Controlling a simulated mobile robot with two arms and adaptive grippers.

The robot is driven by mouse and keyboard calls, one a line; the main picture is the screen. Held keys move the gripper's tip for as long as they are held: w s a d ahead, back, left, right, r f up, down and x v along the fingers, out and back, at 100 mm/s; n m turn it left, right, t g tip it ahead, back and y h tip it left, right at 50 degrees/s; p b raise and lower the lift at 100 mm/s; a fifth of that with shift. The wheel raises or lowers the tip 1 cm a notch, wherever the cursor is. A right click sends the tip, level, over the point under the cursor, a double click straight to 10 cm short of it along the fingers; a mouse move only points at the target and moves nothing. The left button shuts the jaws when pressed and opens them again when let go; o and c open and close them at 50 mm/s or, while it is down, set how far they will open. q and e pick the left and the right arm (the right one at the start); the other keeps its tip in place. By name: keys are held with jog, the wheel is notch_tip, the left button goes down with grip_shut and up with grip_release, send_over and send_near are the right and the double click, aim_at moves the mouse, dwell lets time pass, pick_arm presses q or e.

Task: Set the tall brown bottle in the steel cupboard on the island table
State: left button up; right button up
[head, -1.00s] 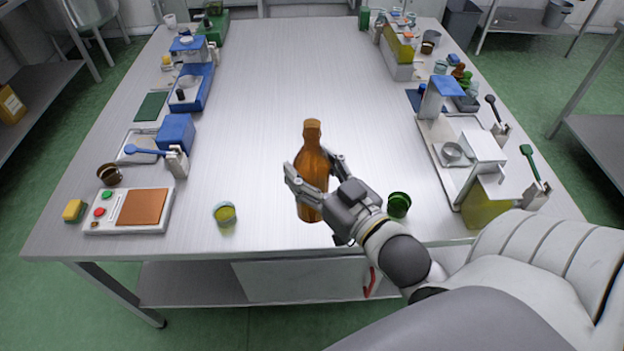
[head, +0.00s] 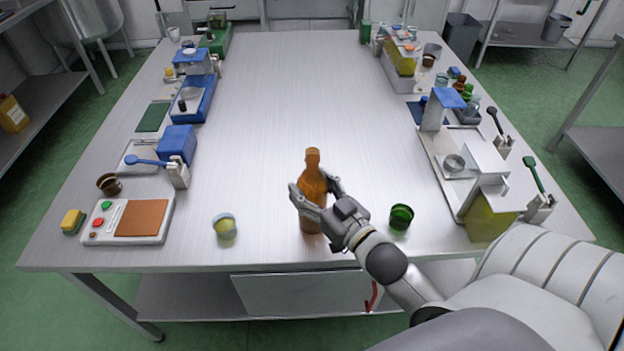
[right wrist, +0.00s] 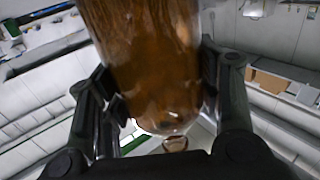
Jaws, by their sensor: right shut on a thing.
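The tall brown bottle (head: 313,187) is upright in my right gripper (head: 318,202), which is shut on its body. It is over the near middle of the island table (head: 290,120), close to the front edge. I cannot tell whether its base touches the top. In the right wrist view the bottle (right wrist: 150,70) fills the space between the two fingers (right wrist: 160,95). No cupboard is clearly identifiable; a pale box front (head: 300,292) with a red handle sits under the table. My left gripper is not in view.
A small yellowish cup (head: 225,227) stands left of the bottle and a green cup (head: 401,217) stands right of it. A control panel (head: 103,225) is at the near left, a yellow-green container (head: 488,218) at the near right. The table's middle is clear.

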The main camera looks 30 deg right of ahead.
jog(key=shift+f, duration=0.1)
dwell(0.3)
jog(key=o, duration=1.7)
jog(key=shift+f, duration=0.1)
jog(key=shift+s, duration=0.35)
jog(key=shift+s+d+b, duration=0.2)
jog(key=shift+s+b, duration=0.6)
jog(key=shift+s, duration=4.9)
